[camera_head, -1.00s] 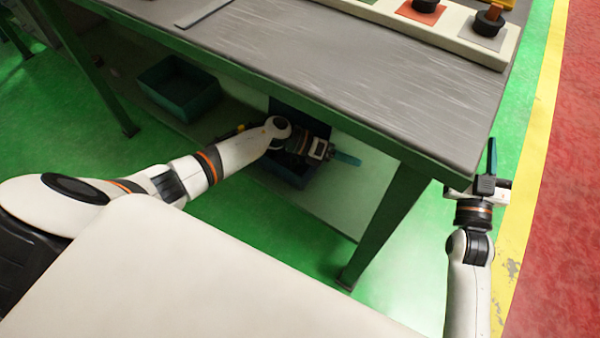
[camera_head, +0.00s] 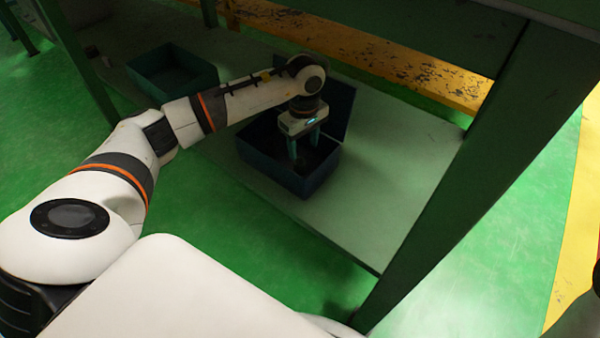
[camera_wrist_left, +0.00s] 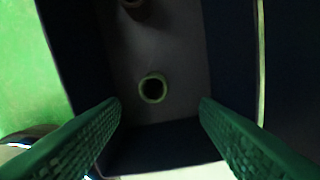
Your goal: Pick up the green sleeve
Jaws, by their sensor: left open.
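The green sleeve (camera_wrist_left: 154,88) is a small ring, seen from above in the left wrist view. It stands on the floor of a dark blue bin (camera_head: 270,168) on the low shelf. My left gripper (camera_head: 305,155) points down into this bin in the head view. In the left wrist view its green fingers (camera_wrist_left: 160,125) are wide apart, one on each side of the picture, with the sleeve between and beyond them. The fingers do not touch the sleeve. In the head view the sleeve cannot be made out in the dark bin. My right gripper does not show.
Another round part (camera_wrist_left: 133,4) lies in the bin at the top of the left wrist view, partly cut off. A second bin (camera_head: 172,75) stands on the shelf (camera_head: 390,150) to the left. A green table leg (camera_head: 480,160) stands to the right. The shelf between is clear.

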